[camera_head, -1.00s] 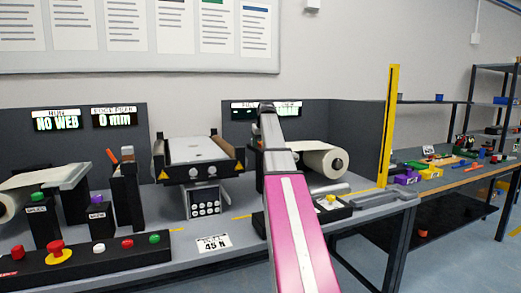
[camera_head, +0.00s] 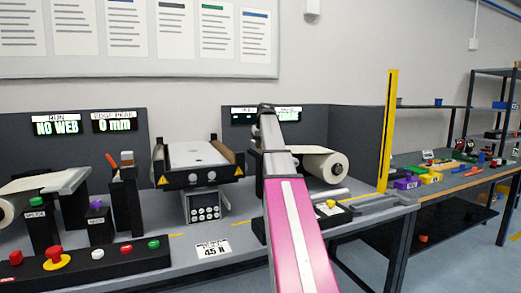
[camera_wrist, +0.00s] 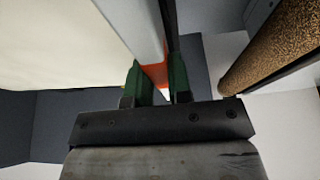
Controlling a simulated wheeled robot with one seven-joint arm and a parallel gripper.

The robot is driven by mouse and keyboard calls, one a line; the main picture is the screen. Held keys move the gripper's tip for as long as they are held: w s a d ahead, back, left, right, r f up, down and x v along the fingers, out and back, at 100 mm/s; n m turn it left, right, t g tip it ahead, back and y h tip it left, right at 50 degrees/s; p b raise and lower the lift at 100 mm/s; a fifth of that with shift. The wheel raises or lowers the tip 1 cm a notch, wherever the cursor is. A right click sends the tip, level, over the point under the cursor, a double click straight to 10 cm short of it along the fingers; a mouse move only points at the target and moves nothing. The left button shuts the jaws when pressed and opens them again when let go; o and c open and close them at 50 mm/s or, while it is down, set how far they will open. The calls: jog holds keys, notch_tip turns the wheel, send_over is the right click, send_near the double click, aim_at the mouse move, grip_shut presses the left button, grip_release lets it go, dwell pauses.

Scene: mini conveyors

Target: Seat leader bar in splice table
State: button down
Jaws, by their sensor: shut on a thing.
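In the wrist view my gripper (camera_wrist: 157,80) has green fingers closed on an orange part (camera_wrist: 154,72). A pale grey bar (camera_wrist: 135,25), which looks like the leader bar, runs up from there, beside a dark strip. A broad cream surface (camera_wrist: 60,40) lies left of the bar; I cannot tell whether they are joined. In the head view the likely splice table (camera_head: 195,154) has a pale top and yellow warning triangles, left of my arm. My gripper is hidden behind my arm there, and so is the held bar. No contact between bar and table can be made out.
A brown speckled roller (camera_wrist: 275,45) is close on the right in the wrist view. A white roll (camera_head: 323,166) stands right of my arm. A button panel (camera_head: 100,259) lies front left. A yellow post (camera_head: 390,130) stands at the right of the bench.

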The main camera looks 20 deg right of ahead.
notch_tip(320, 180, up, 2)
jog(key=shift+w, duration=0.1)
jog(key=s+a+r, duration=0.3)
jog(key=a+r, duration=0.4)
jog(key=a, duration=0.4)
jog(key=shift+s, duration=0.2)
